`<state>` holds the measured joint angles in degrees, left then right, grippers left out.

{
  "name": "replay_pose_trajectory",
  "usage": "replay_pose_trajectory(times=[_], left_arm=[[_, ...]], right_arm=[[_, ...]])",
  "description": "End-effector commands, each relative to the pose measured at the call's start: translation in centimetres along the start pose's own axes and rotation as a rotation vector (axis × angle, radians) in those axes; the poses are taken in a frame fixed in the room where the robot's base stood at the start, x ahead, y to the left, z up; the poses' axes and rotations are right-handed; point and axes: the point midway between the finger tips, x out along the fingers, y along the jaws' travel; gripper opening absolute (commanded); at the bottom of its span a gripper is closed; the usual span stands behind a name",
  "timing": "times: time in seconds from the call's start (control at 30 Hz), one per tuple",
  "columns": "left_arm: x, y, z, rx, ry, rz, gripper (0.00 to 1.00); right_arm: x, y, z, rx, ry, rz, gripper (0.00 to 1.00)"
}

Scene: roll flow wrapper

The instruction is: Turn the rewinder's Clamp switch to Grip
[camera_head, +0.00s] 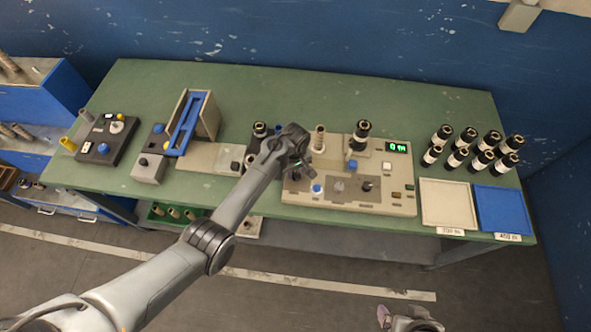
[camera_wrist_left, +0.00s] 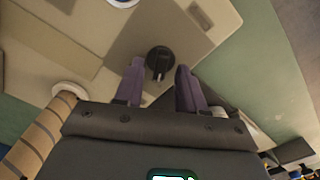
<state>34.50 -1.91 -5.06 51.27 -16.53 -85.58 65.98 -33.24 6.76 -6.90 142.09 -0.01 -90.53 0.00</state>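The rewinder (camera_head: 380,205) is a beige machine on the green table, with knobs, buttons and a green display (camera_head: 398,147). My left gripper (camera_head: 304,166) is over its left end. In the left wrist view the left gripper (camera_wrist_left: 159,73) is open, its two purple fingers apart. A round black switch knob (camera_wrist_left: 160,59) with a pale mark shows between and just beyond the fingertips, on a brownish plate near the panel's corner. I cannot read its label or tell whether the fingers touch it. My right gripper (camera_head: 384,315) is only partly in view at the bottom edge.
A tan core (camera_head: 319,138) and a black-topped spindle (camera_head: 360,135) stand upright on the rewinder. Several black-and-white rolls (camera_head: 461,157) stand to the right, behind a white tray (camera_head: 448,204) and a blue tray (camera_head: 502,211). Other control boxes (camera_head: 105,140) are at the left.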

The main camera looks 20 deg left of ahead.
Motion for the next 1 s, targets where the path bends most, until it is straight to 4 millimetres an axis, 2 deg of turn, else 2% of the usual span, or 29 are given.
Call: replay_pose_trajectory(times=[0.03, 0.2, 0.3, 0.67, 1.0], left_arm=[[0.0, 0.0, 0.0, 0.0, 0.0, 0.0, 0.38], [0.0, 0.0, 0.0, 0.0, 0.0, 0.0, 0.12], [0.0, 0.0, 0.0, 0.0, 0.0, 0.0, 0.0], [-0.1, 0.0, 0.0, 0.027, -0.001, -0.002, 0.0], [-0.3, 0.1, 0.1, 0.221, -0.002, -0.003, 0.0]], right_arm=[[0.0, 0.0, 0.0, 0.001, 0.0, -0.001, 0.93], [0.0, -0.1, 0.0, 0.003, 0.0, -0.002, 0.93], [0.0, -0.1, 0.0, 0.003, 0.0, -0.002, 0.93], [-0.3, 0.0, -0.1, 0.0, 0.0, 0.001, 0.93], [-2.0, 0.2, -0.6, -0.006, -0.001, 0.006, 0.93]])
